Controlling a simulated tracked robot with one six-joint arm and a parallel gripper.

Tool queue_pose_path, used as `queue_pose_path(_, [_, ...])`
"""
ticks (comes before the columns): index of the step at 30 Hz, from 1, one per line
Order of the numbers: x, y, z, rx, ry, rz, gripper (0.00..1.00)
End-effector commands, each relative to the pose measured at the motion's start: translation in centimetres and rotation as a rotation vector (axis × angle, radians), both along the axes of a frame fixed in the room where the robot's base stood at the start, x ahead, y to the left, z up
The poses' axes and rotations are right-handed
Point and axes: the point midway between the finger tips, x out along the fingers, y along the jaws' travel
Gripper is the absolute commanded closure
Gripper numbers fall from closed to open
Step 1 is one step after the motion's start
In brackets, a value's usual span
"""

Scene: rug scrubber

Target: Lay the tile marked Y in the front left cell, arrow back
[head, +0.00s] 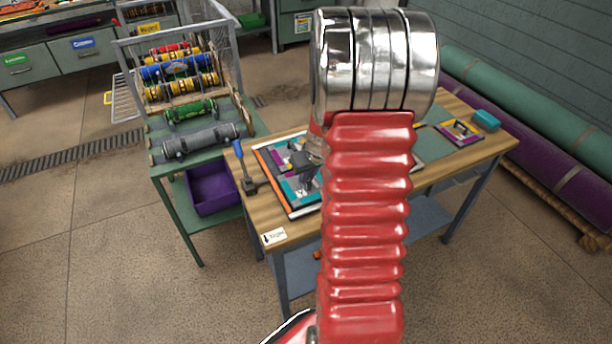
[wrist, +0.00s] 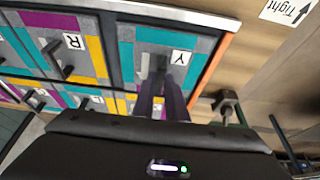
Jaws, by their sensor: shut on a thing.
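The tile marked Y (wrist: 172,38) is teal and grey with a white letter plate. In the wrist view it lies at the corner of the framed board between the orange edge and the pale rim, which is the board's front left corner. My gripper (wrist: 158,80) is shut on the tile's grey grip. Whether the tile is fully seated or slightly raised, I cannot tell. I see no arrow on it; my fingers cover part of it. The framed board (head: 272,178) shows in the head view, where my arm hides its right part.
A tile marked R (wrist: 62,25) lies beside the Y tile, with more tiles in the adjoining row. A blue-handled mallet (head: 245,170) lies left of the board. A label card (head: 273,237) is at the table's front left.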

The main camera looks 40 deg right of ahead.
Motion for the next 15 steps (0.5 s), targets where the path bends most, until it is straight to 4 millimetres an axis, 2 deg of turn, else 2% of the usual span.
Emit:
queue_pose_path(1, [-0.01, 0.0, -0.15, 0.001, 0.001, -0.001, 1.0])
queue_pose_path(2, [-0.01, 0.0, -0.15, 0.001, 0.001, -0.001, 0.87])
queue_pose_path(9, [-0.02, -0.01, -0.12, 0.0, 0.001, 0.0, 0.7])
queue_pose_path(15, [-0.02, -0.01, -0.12, 0.0, 0.001, 0.0, 0.69])
